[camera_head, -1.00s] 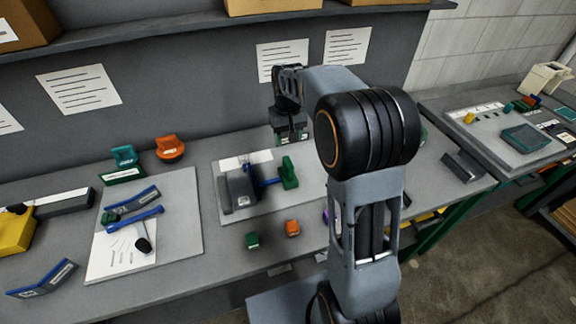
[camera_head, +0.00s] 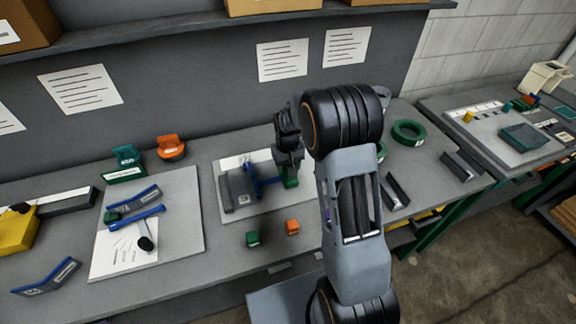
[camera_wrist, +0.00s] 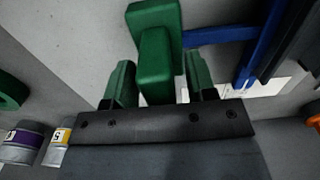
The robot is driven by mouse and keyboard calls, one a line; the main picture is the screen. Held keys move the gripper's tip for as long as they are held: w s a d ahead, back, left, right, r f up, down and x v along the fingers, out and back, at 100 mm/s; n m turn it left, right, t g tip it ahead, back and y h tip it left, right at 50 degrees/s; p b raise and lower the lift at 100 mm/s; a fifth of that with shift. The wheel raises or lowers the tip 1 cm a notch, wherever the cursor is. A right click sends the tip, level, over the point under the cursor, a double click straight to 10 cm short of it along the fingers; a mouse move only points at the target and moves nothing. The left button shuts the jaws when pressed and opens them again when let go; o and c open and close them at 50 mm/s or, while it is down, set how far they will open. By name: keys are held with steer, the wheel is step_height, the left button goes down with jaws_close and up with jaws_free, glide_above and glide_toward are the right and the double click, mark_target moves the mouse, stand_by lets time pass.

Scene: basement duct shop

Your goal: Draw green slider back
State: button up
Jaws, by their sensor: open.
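The green slider (camera_head: 291,182) stands at the right end of a blue bar (camera_head: 268,181) that runs from a dark grey block (camera_head: 238,190) on a light board. My gripper (camera_head: 289,168) is directly over the slider and hides most of it in the head view. In the wrist view the green slider (camera_wrist: 157,60) lies between the two green fingers of my gripper (camera_wrist: 159,78). The fingers are open, with a gap showing on each side of the slider. The blue bar (camera_wrist: 215,34) extends to the right of it.
A small green block (camera_head: 252,239) and an orange block (camera_head: 292,227) lie in front of the board. A tool board (camera_head: 180,215) lies to the left. A green ring (camera_head: 409,132) and a dark channel piece (camera_head: 395,191) lie to the right. A wall (camera_head: 200,100) stands behind.

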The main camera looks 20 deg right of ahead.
steer(key=shift+f, duration=0.1)
jaws_close()
stand_by(0.5)
